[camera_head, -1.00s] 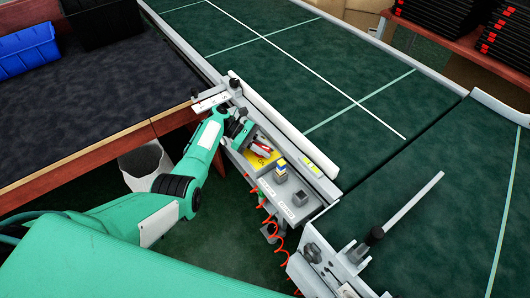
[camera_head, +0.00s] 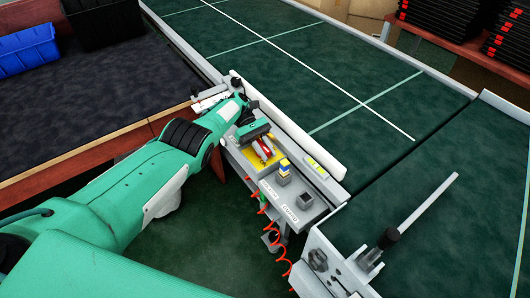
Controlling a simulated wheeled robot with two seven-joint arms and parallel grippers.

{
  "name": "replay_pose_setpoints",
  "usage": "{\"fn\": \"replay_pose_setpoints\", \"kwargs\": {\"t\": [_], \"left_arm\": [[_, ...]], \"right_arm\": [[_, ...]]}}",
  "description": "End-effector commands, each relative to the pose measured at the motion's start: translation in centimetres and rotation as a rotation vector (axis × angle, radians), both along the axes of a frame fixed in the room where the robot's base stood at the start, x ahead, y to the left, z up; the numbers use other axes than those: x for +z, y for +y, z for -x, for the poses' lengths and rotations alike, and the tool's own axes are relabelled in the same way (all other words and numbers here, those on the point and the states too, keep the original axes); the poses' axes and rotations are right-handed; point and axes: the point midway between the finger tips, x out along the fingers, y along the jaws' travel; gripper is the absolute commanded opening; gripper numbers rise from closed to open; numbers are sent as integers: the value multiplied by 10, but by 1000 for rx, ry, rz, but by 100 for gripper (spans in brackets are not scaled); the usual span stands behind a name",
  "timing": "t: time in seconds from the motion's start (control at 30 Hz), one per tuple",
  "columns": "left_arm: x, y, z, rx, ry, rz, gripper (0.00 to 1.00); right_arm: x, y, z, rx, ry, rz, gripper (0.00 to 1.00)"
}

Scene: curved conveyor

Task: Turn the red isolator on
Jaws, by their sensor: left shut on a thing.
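The red isolator (camera_head: 265,152) is a red handle with a pale part, set on a yellow plate (camera_head: 250,160) on the grey control panel beside the conveyor. My left arm comes in from the left, and its gripper (camera_head: 260,141) is at the isolator, shut on its handle. The gripper hides part of the handle, so its exact turn angle is hard to tell. My right gripper is not in view.
A white rail (camera_head: 285,125) runs along the conveyor (camera_head: 340,65). An orange coiled cable (camera_head: 272,225) hangs below the panel.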

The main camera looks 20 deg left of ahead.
Motion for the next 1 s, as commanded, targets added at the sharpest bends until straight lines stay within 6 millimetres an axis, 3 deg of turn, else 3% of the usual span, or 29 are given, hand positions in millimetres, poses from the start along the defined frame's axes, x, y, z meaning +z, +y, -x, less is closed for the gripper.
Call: {"fn": "replay_pose_setpoints", "kwargs": {"t": [0.67, 0.7, 0.8, 1.0], "left_arm": [[1, 2, 0, -21, -5, -4, 0], [1, 3, 0, -21, -5, -4, 22], [1, 3, 0, -20, -5, -4, 42], [1, 4, 0, -19, -3, -4, 42]], "right_arm": [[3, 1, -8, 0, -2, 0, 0], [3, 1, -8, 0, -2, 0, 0], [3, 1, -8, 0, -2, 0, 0], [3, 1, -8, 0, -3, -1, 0]]}}
